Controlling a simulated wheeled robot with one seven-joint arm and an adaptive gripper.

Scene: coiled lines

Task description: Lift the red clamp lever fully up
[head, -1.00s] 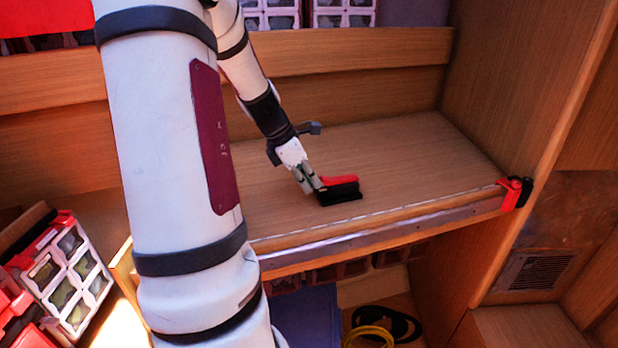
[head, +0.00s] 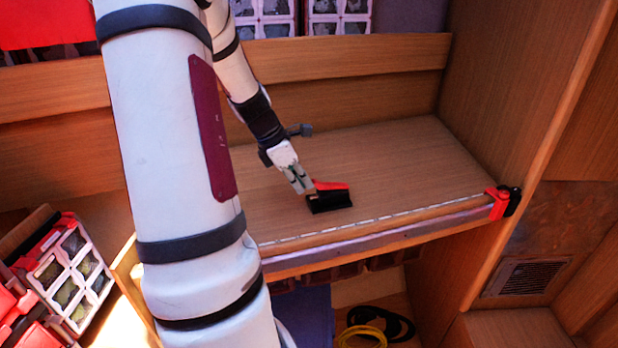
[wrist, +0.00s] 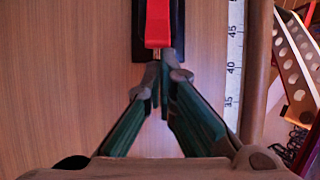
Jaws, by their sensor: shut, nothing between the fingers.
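The clamp lies on the wooden bench top. It has a red lever (head: 331,185) over a black base (head: 330,203). In the wrist view the red lever (wrist: 158,22) runs down from the top edge, with the black base (wrist: 178,25) showing beside it. My gripper (head: 304,189) is shut and empty at the lever's near end, at the clamp's left side. In the wrist view my fingertips (wrist: 165,76) are together just below the lever's end. Whether they touch it is not clear. The lever looks slightly raised at the gripper's end.
A white measuring strip (wrist: 233,60) runs along the bench's front edge. Another red and black clamp (head: 498,205) sits at the bench's right front corner. Compartment boxes (head: 70,275) stand at the lower left. The bench top (head: 400,160) right of the clamp is bare.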

